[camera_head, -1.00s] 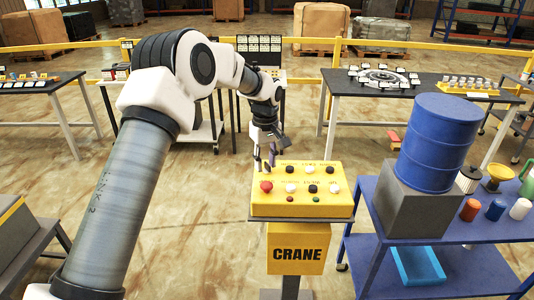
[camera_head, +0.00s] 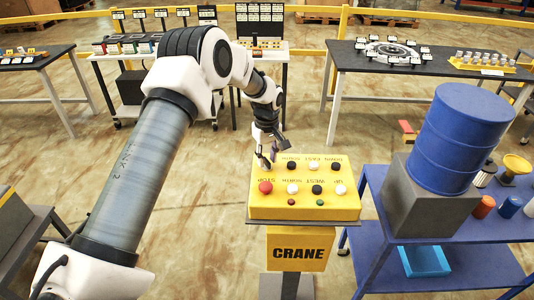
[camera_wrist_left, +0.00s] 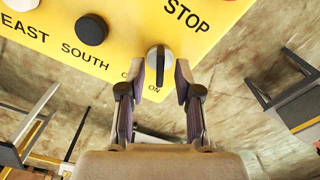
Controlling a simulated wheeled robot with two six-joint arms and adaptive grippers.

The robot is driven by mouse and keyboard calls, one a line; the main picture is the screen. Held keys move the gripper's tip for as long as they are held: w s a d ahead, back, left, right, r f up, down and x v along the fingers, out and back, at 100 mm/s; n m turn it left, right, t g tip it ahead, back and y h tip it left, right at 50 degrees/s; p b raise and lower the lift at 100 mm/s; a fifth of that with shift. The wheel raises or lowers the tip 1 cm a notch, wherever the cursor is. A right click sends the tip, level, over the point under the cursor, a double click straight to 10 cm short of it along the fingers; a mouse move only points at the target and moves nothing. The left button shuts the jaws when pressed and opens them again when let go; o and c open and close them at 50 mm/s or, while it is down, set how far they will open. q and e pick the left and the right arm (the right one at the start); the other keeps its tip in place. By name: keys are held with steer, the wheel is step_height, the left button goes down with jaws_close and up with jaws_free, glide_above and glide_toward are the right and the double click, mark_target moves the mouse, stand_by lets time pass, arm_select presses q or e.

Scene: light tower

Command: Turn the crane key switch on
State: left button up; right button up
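The yellow crane control box (camera_head: 335,209) stands on a post with a CRANE sign (camera_head: 298,249). In the left wrist view the key switch (camera_wrist_left: 152,58) is a round silver knob with a black bar at the edge of the yellow panel (camera_wrist_left: 120,50), beside the word ON. My left gripper (camera_head: 264,158) is at the far left corner of the box. In the wrist view its fingers (camera_wrist_left: 164,78) are apart, one on each side of the switch; contact is unclear. My right gripper is not in view.
The panel carries a red STOP button (camera_head: 265,187) and several black and white buttons. A blue table (camera_head: 465,227) with a blue barrel (camera_head: 446,138) on a grey block stands close to the right. Floor left of the box is clear.

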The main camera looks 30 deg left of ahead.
arm_select(q)
steer(key=shift+w+a+f, duration=0.1)
steer(key=shift+f, duration=0.1)
steer(key=shift+s+d+r, duration=0.2)
jaws_close()
steer(key=shift+m, duration=0.5)
steer(key=m, duration=0.5)
steer(key=shift+m, duration=0.3)
steer(key=m, duration=0.5)
steer(key=shift+m, duration=0.4)
